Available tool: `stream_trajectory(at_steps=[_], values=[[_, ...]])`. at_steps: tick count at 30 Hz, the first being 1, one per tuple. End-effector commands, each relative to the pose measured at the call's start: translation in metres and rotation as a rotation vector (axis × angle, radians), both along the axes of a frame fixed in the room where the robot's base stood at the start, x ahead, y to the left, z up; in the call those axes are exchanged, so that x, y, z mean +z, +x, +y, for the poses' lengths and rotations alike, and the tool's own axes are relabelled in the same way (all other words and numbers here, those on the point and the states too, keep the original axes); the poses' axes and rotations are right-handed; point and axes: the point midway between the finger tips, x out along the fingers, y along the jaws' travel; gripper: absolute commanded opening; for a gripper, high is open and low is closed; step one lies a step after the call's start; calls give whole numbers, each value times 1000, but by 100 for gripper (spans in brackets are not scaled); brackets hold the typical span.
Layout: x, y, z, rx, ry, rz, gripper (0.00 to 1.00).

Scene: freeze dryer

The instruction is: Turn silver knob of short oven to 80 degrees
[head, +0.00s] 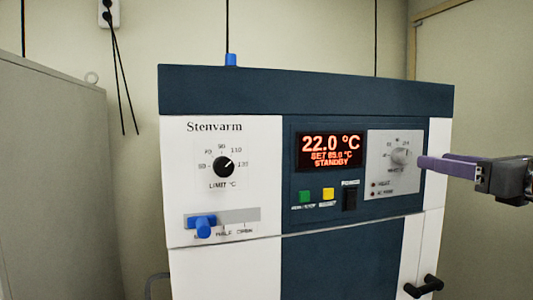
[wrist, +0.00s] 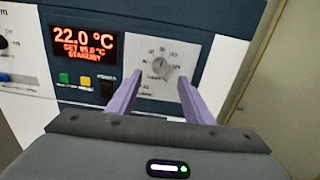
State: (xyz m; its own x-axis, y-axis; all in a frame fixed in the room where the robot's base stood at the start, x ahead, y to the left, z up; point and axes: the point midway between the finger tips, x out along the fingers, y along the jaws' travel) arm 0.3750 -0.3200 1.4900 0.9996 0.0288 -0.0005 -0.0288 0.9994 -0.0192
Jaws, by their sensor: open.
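The silver knob (head: 401,156) sits on a light grey plate at the right of the oven's dark panel. It also shows in the wrist view (wrist: 160,66), ahead of my fingertips and between their lines. Its dial numbers are too small to read surely. The oven (head: 300,90) is white and dark blue, marked Stenvarm. Its red display (head: 331,151) reads 22.0 °C, SET 85.0 °C, STANDBY. My gripper (head: 420,163) comes in from the right with purple fingers, close to the knob. In the wrist view, the fingers (wrist: 160,85) are apart with nothing between them.
A black LIMIT °C knob (head: 223,164) and a blue slider (head: 202,226) are on the left panel. Green (head: 305,196) and yellow (head: 328,194) buttons and a black switch (head: 350,198) sit under the display. A black door handle (head: 423,287) juts out lower right. A grey cabinet (head: 55,180) stands left.

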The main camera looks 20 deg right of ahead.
Motion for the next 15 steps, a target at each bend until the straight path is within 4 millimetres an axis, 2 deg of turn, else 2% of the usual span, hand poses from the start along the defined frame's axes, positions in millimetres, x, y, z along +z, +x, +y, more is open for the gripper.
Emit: stream_trajectory(at_steps=[15], values=[[0,62,3,3,0,0,46]])
